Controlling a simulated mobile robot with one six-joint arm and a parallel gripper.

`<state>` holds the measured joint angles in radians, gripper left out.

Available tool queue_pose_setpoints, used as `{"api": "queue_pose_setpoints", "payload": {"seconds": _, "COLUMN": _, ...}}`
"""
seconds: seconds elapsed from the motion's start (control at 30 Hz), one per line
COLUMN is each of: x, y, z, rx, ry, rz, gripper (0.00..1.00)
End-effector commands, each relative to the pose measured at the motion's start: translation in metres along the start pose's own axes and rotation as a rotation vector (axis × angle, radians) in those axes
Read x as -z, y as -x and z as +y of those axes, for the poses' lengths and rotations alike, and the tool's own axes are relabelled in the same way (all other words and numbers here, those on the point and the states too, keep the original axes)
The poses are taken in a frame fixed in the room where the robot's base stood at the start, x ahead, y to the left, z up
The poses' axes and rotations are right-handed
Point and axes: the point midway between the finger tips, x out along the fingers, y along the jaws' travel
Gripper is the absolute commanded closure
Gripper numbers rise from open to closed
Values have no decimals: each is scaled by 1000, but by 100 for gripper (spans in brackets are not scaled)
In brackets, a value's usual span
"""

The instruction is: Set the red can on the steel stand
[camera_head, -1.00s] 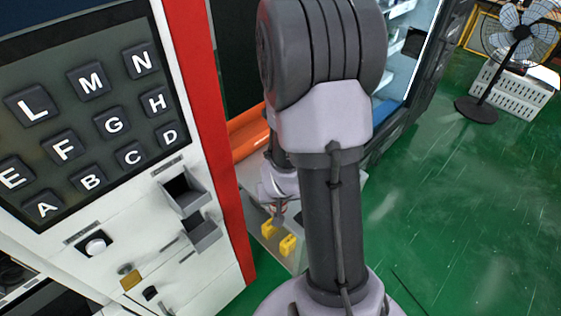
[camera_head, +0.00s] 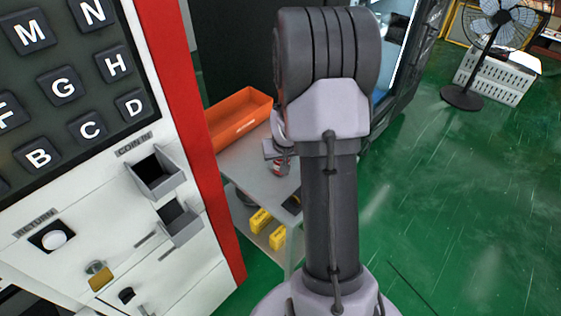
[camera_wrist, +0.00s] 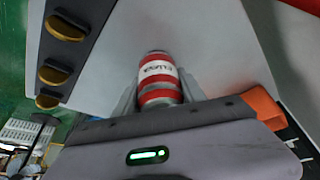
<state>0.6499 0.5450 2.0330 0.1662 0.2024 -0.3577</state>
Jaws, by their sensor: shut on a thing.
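The red can (camera_head: 279,168), with a white band, shows below my gripper (camera_head: 279,158) in the head view, partly hidden by my arm. In the wrist view the can (camera_wrist: 158,72) sits between the two fingers of my gripper (camera_wrist: 160,92), which is shut on it. The steel stand (camera_head: 235,163) is a grey table beside the vending machine. The can appears over its top near the right side. I cannot tell whether the can touches the top. A pale grey surface fills much of the wrist view behind the can.
An orange bin (camera_head: 240,118) stands at the back of the stand. Yellow boxes (camera_head: 260,221) sit on its lower shelf. The vending machine (camera_head: 180,265) is close on the left.

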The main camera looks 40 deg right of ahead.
Motion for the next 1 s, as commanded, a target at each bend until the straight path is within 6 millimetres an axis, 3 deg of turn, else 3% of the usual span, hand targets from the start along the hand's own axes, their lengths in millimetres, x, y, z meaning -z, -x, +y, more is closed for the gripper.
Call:
{"api": "queue_pose_setpoints", "payload": {"seconds": 0.07, "x": -2, "y": -4, "z": 0, "rx": 0, "ry": 0, "rz": 0, "gripper": 100}}
{"api": "queue_pose_setpoints", "payload": {"seconds": 0.1, "x": -1, "y": -2, "z": 0, "rx": 0, "ry": 0, "rz": 0, "gripper": 45}}
{"api": "queue_pose_setpoints", "payload": {"seconds": 0.17, "x": -1, "y": -2, "z": 0, "rx": 0, "ry": 0, "rz": 0, "gripper": 33}}
{"api": "queue_pose_setpoints", "payload": {"seconds": 0.53, "x": 2, "y": 5, "z": 0, "rx": 0, "ry": 0, "rz": 0, "gripper": 31}}
{"api": "queue_pose_setpoints", "payload": {"seconds": 0.8, "x": 4, "y": 80, "z": 0, "rx": 0, "ry": -1, "rz": 3, "gripper": 31}}
{"api": "queue_pose_setpoints", "payload": {"seconds": 1.0, "x": 2, "y": 116, "z": 0, "rx": 0, "ry": -1, "rz": 2, "gripper": 31}}
